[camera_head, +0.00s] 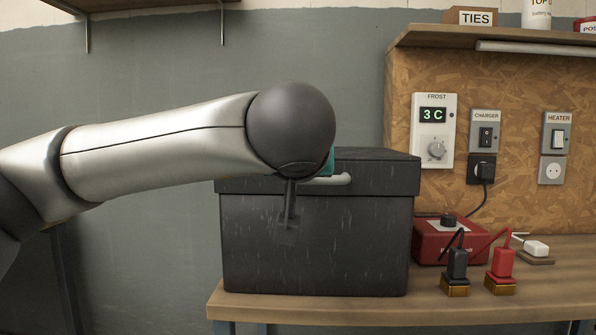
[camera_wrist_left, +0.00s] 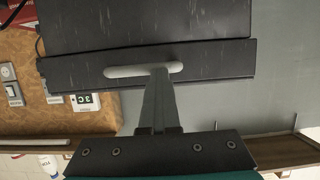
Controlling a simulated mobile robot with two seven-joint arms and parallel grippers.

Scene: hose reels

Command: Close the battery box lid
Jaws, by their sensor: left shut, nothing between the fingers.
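The battery box (camera_head: 315,250) is a dark grey scuffed box on the wooden bench. Its lid (camera_head: 385,178) lies across the top and looks down on the body, with no clear gap in the head view. A pale bar handle (camera_head: 335,180) is on the lid's front, partly hidden by my arm. My left gripper (camera_head: 288,228) is shut and empty, pointing down in front of the box. In the left wrist view, which is upside down, the fingers (camera_wrist_left: 158,80) overlap the handle (camera_wrist_left: 120,71); I cannot tell whether they touch. The lid (camera_wrist_left: 215,62) borders the body (camera_wrist_left: 145,25). My right gripper is out of view.
A red charger unit (camera_head: 440,243) stands right of the box, with black (camera_head: 457,265) and red (camera_head: 502,263) clamps before it. Switches and sockets are on the board behind. A shelf (camera_head: 490,38) hangs above right. The bench front right is clear.

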